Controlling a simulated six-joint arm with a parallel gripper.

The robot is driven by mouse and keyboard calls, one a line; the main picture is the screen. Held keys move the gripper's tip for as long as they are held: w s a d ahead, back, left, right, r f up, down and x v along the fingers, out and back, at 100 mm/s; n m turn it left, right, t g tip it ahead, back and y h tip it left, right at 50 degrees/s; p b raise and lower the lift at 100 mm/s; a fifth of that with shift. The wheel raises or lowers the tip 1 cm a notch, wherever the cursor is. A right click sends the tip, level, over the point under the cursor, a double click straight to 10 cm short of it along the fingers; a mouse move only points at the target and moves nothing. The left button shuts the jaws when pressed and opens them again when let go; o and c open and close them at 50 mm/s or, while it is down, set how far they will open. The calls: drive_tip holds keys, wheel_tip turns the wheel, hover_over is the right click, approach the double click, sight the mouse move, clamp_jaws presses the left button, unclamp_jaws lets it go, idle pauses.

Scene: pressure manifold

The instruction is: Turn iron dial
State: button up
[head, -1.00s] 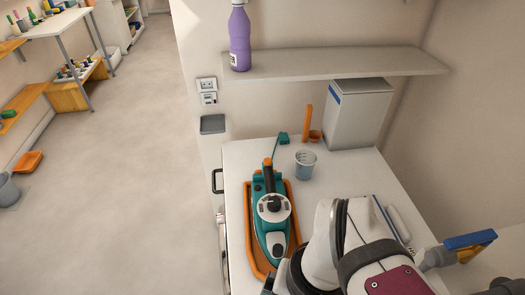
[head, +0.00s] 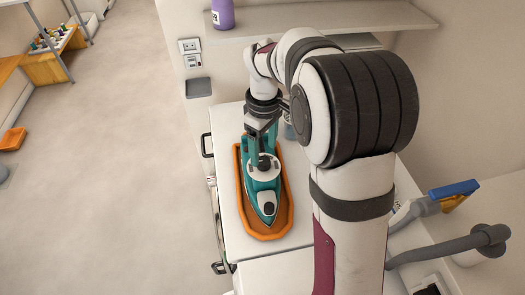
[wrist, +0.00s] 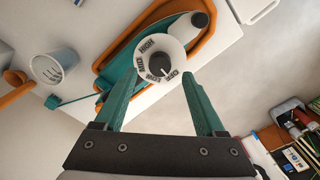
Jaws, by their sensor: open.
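The teal iron (head: 263,190) rests in an orange tray (head: 267,233) on the white counter. On its top is a white disc with a dark dial knob (wrist: 158,66), which shows in the wrist view with OFF, LOW, MID and HIGH marks around it. The knob's pale pointer line appears to face the OFF side. My gripper (wrist: 158,84) is open, its teal fingers spread on either side of the disc's near edge in the picture, with nothing between them. In the head view my gripper (head: 262,138) hangs over the iron's rear and partly hides its handle.
A clear measuring cup (wrist: 54,68) and an orange upright holder (wrist: 16,94) stand beside the iron. A shelf (head: 370,20) with a purple bottle (head: 222,14) is on the wall behind.

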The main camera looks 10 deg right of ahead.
sight(264, 161)
drive_tip(key=shift+f, duration=1.9)
clamp_jaws()
